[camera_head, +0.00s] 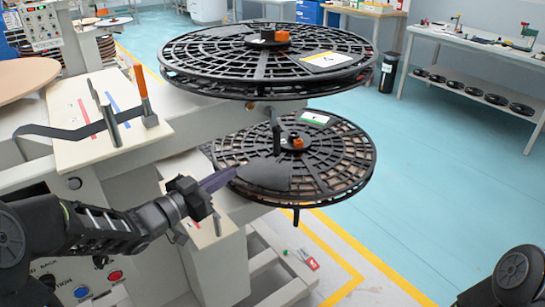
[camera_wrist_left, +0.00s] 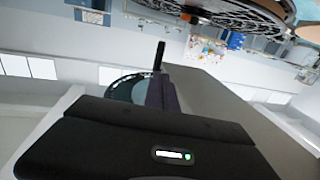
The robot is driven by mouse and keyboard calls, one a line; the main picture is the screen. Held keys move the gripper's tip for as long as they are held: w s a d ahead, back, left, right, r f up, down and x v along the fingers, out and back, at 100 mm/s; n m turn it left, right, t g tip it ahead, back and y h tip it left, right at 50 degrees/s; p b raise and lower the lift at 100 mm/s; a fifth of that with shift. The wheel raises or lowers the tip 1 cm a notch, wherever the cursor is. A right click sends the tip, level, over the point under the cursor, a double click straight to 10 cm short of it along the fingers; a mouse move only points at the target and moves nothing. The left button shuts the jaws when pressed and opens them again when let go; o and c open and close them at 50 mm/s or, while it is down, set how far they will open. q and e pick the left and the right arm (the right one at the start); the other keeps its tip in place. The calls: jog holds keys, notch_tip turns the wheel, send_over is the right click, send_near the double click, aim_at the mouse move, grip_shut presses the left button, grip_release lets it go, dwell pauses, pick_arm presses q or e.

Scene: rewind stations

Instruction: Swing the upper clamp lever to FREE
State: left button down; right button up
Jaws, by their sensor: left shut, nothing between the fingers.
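The upper reel (camera_head: 225,60) is a black spoked disc with a white label. Its hub has a black part and an orange lever piece (camera_head: 282,37). The lower reel (camera_head: 335,165) has a similar orange piece (camera_head: 297,143) at its hub. An orange-tipped upright lever (camera_head: 141,85) stands on a cream plate with red and blue stripes. I cannot read a FREE mark. My left gripper (camera_head: 219,180) is shut and empty at the lower reel's near left edge, below the upper reel. In the left wrist view its dark fingers (camera_wrist_left: 161,94) are together. My right gripper is out of view.
The cream plate (camera_head: 80,150) and machine body stand left of the reels. A post below the upper reel narrows the gap between reels. Blue floor (camera_head: 440,190) is open on the right. A workbench (camera_head: 475,42) stands at the back right.

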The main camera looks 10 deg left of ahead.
aim_at(276, 154)
pick_arm(q)
jog(key=shift+w+d, duration=0.1)
dwell(0.3)
jog(key=x, duration=1.3)
jog(key=shift+w+d+p, duration=0.2)
jog(key=shift+w+p, duration=0.1)
jog(key=shift+p, duration=0.1)
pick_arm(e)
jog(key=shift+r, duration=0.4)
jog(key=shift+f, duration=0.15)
